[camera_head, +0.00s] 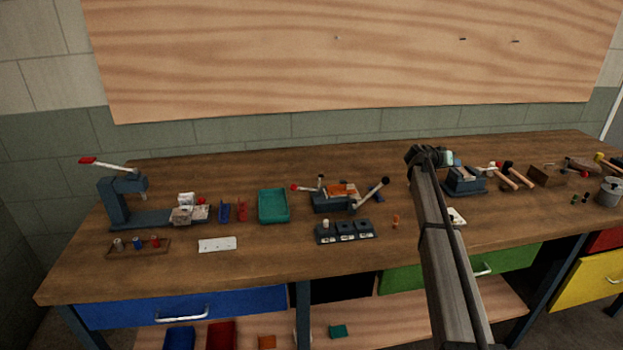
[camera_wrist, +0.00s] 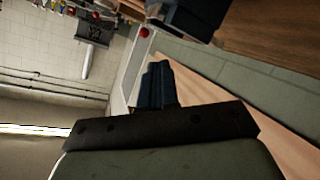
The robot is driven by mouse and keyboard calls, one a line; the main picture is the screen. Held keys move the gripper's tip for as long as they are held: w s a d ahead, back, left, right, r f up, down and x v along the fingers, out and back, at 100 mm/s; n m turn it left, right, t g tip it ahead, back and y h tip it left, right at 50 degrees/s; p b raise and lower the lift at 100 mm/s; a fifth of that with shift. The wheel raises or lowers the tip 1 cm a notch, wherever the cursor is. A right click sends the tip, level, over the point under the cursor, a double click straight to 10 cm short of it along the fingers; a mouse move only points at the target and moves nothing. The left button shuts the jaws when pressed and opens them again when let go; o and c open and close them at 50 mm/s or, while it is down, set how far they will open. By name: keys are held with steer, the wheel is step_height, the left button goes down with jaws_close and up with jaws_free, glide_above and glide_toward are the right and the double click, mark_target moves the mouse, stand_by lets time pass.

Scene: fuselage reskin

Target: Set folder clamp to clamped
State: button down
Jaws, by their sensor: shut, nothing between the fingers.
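What looks like the folder (camera_head: 333,203) is a dark blue-grey bench fixture with an orange piece on top, near the middle of the bench. A short lever with a red knob (camera_head: 294,188) is at its left, and a long light lever with a black grip (camera_head: 385,182) slants up at its right. I cannot tell the clamp's setting. My gripper (camera_head: 445,157) is right of the folder, apart from it, above the bench. In the wrist view its dark fingers (camera_wrist: 157,86) are together and empty. A red knob (camera_wrist: 144,32) and a dark blue body lie beyond them; which fixture is unclear.
Another blue-grey fixture (camera_head: 463,181) stands close right of my gripper, with hammers (camera_head: 517,175) beyond. A block with several sockets (camera_head: 345,232) sits before the folder. A teal tray (camera_head: 273,206) and a lever press (camera_head: 115,200) are left. The bench's back strip is clear.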

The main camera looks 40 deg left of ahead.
steer(key=s+a+r+n+t, duration=0.1)
steer(key=s+a, duration=0.5)
steer(key=a, duration=0.4)
steer(key=s+a+r+n+t, duration=0.1)
steer(key=s+a, duration=0.6)
steer(key=a, duration=0.3)
steer(key=s+a+r+t, duration=0.1)
steer(key=s+a+r, duration=0.1)
steer(key=s+a, duration=0.6)
steer(key=s+a+f+n+y, duration=0.1)
steer(key=s+a+n, duration=0.3)
steer(key=s, duration=0.5)
steer(key=s+a+f+n+y, duration=0.1)
steer(key=s+a+f+n, duration=0.1)
steer(key=s+a+n, duration=0.2)
steer(key=s+a+f+n+t+y, duration=0.1)
steer(key=s+a+n, duration=0.3)
steer(key=s, duration=0.9)
steer(key=a, duration=0.3)
steer(key=shift+s+a+f+y, duration=0.15)
steer(key=shift+s+a+y, duration=0.05)
steer(key=shift+s+y, duration=0.2)
steer(key=shift+w, duration=0.2)
steer(key=x, duration=1)
steer(key=shift+w, duration=0.1)
steer(key=shift+w+d+f, duration=0.1)
steer(key=shift+w+d, duration=0.35)
steer(key=shift+d, duration=0.35)
steer(key=shift+w+d, duration=0.5)
steer(key=shift+d, duration=0.35)
